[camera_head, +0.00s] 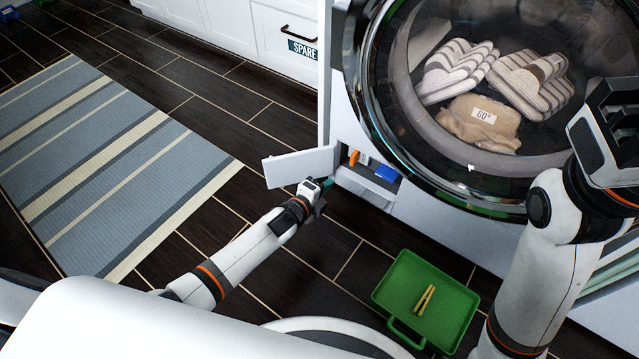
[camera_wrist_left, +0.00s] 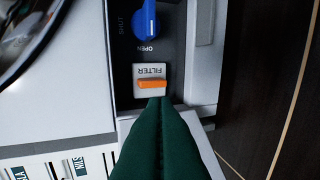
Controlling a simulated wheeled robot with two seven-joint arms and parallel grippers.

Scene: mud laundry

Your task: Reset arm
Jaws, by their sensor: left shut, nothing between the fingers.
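My left gripper (camera_head: 326,185) is low in front of the washer, near the open white flap (camera_head: 300,167) and the small compartment behind it. In the left wrist view its dark green fingers (camera_wrist_left: 159,106) are shut together and empty. Their tips appear just below an orange tab (camera_wrist_left: 152,84) on a white plate marked FILTER; whether they touch it I cannot tell. A blue knob (camera_wrist_left: 146,20) marked OPEN is above the tab. My right arm rises at the right of the head view, with its dark gripper (camera_head: 612,125) beside the washer door; its fingers cannot be made out clearly.
The washer's round door (camera_head: 375,110) is shut, with striped and tan cloth items (camera_head: 480,122) behind the glass. A green tray (camera_head: 393,283) holding a yellow clip-like object (camera_head: 424,299) is on the dark floor. A striped rug (camera_head: 90,150) lies left. White cabinets (camera_head: 232,25) stand behind.

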